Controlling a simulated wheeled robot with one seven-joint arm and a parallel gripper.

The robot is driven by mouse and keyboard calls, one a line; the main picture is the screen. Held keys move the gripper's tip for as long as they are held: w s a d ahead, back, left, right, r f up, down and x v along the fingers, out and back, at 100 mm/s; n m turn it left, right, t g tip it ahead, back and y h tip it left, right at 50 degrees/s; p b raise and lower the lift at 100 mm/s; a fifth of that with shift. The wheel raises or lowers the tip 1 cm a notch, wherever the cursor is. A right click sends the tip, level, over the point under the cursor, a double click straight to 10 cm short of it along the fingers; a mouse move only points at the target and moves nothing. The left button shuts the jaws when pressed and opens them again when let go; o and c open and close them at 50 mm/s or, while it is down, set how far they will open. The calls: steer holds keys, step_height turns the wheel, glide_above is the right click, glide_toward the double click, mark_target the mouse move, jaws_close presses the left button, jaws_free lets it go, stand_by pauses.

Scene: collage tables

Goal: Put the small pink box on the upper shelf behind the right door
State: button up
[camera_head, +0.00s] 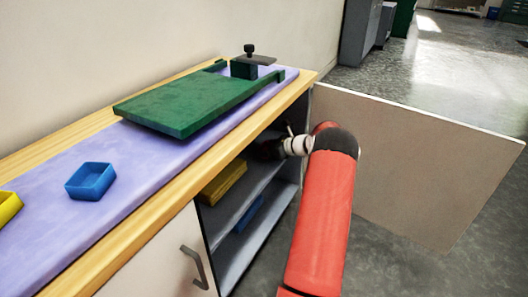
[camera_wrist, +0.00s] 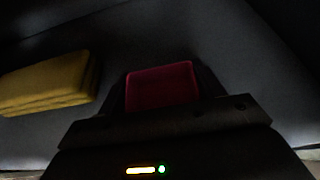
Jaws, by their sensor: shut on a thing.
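The small pink box (camera_wrist: 160,88) shows dark red-pink between my gripper's fingers in the wrist view. My gripper (camera_wrist: 163,92) is shut on it, over a dark grey shelf surface; I cannot tell whether the box touches the shelf. In the head view my red arm reaches into the open cabinet, where my gripper (camera_head: 268,148) is dark and partly hidden under the counter edge. The upper shelf (camera_head: 262,172) is grey, with a lower shelf (camera_head: 268,220) below it. The right door (camera_head: 410,165) stands wide open to the right. The box cannot be made out in the head view.
A folded yellow cloth-like stack (camera_wrist: 45,82) lies left of my gripper on the shelf; it also shows in the head view (camera_head: 223,183). A blue item (camera_head: 248,213) is on the lower shelf. The countertop holds a green board (camera_head: 185,104) and a blue tray (camera_head: 90,181).

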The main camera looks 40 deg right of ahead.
steer(key=shift+w+f, duration=0.15)
steer(key=shift+f, duration=0.35)
steer(key=shift+f, duration=0.15)
steer(key=o, duration=1)
steer(key=shift+s+d+r, duration=0.1)
steer(key=shift+s+r, duration=0.1)
steer(key=shift+r, duration=0.1)
steer(key=p+v, duration=0.1)
steer(key=v, duration=1)
steer(key=shift+s, duration=0.25)
